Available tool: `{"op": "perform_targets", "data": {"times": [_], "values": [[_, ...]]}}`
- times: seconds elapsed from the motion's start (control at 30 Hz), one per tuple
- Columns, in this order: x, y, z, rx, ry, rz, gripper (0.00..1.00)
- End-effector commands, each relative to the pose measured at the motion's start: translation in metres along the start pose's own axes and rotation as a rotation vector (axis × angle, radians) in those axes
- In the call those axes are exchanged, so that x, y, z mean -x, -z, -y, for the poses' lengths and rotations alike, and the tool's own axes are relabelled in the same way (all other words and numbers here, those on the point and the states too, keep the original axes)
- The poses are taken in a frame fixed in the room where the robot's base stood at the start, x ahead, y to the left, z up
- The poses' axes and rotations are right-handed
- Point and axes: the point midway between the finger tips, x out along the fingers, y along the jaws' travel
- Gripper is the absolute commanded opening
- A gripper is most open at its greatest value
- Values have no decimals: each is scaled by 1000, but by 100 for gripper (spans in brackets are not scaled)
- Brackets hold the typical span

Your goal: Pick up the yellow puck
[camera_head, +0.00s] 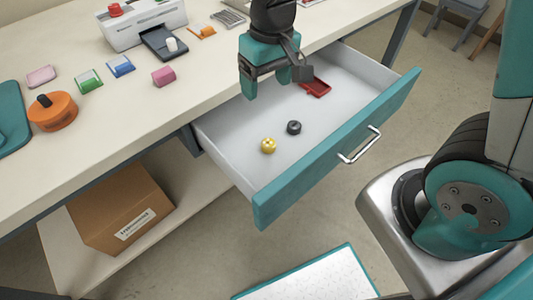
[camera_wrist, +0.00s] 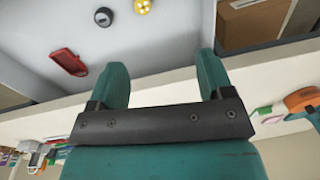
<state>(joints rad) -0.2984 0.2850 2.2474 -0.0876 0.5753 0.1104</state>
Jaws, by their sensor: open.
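The yellow puck (camera_head: 268,145) lies in the open drawer (camera_head: 225,139), toward its front left part. It also shows at the top of the wrist view (camera_wrist: 143,6). A dark grey puck (camera_head: 294,127) lies close beside it, apart from it, and shows in the wrist view (camera_wrist: 105,17) too. My gripper (camera_head: 262,92) is above the drawer's back left edge by the table. Its two teal fingers (camera_wrist: 162,75) are spread with nothing between them. The yellow puck is beyond the fingertips, not between them.
A red tray (camera_head: 316,87) lies at the drawer's right end. The teal drawer front (camera_head: 330,160) has a metal handle (camera_head: 360,146). The tabletop holds an orange round tool (camera_head: 52,111), coloured blocks and a white machine (camera_head: 140,22). A cardboard box (camera_head: 122,208) sits on the lower shelf.

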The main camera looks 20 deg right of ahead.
Motion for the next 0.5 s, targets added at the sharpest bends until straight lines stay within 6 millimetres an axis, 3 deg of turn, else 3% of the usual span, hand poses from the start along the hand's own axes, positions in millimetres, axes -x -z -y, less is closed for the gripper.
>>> {"op": "perform_targets", "data": {"times": [0.03, 0.1, 0.37, 0.5], "values": [[-28, 9, -8, -24, -29, 14, 74], [-46, 18, -16, -54, -62, 21, 74], [-88, 26, -27, -83, -99, 31, 74], [-120, 24, -30, -82, -99, 31, 74]]}}
